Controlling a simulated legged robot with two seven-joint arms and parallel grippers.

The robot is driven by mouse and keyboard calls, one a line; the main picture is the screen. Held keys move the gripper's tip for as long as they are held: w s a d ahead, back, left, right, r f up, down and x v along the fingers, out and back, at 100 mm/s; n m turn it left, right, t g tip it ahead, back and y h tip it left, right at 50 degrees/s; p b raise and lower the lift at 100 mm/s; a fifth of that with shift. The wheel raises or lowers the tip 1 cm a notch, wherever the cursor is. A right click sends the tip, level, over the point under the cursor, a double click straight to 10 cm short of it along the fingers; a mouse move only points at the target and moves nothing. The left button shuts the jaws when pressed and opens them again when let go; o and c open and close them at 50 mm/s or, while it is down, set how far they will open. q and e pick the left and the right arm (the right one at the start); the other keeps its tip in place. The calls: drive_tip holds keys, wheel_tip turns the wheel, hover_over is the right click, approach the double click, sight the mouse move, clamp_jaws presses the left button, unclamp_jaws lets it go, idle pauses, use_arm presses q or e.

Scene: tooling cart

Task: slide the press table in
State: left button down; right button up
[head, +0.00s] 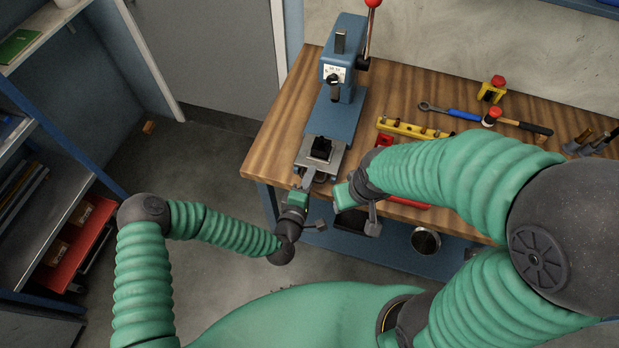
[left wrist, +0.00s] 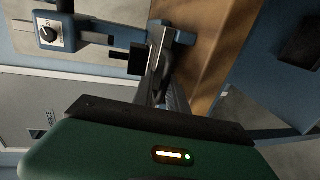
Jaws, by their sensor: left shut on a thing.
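The blue press (head: 338,85) stands at the left end of the wooden bench. Its press table (head: 327,168), a grey slide with a black block (head: 321,149) on it, reaches out of the press toward the bench's front edge. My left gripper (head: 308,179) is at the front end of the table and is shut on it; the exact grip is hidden. In the left wrist view the press (left wrist: 52,32) is at upper left, and the fingers (left wrist: 152,88) reach toward the black block. My right gripper (head: 358,203) hangs by the bench's front edge; its jaws do not show clearly.
The wooden bench (head: 285,130) carries a yellow level (head: 413,129), a blue-handled wrench (head: 450,112), a hammer (head: 520,125) and a yellow-red piece (head: 491,90). My right arm covers the bench's front right.

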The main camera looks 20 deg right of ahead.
sight(319, 159)
use_arm(q)
drive_tip(key=shift+s+a+f, duration=0.1)
drive_tip(key=shift+s+f, duration=0.2)
drive_tip(key=shift+f, duration=0.35)
drive_tip(key=x, duration=0.1)
drive_tip(key=b+x, duration=0.2)
drive_tip(key=shift+w+r, duration=0.3)
drive_tip(key=shift+w, duration=0.15)
drive_tip(key=shift+w+d, duration=0.3)
drive_tip(key=shift+d, duration=0.1)
drive_tip(key=shift+w+d, duration=0.1)
drive_tip(key=c, duration=1.5)
unclamp_jaws()
drive_tip(key=shift+c, duration=0.2)
drive_tip(key=shift+r, duration=0.15)
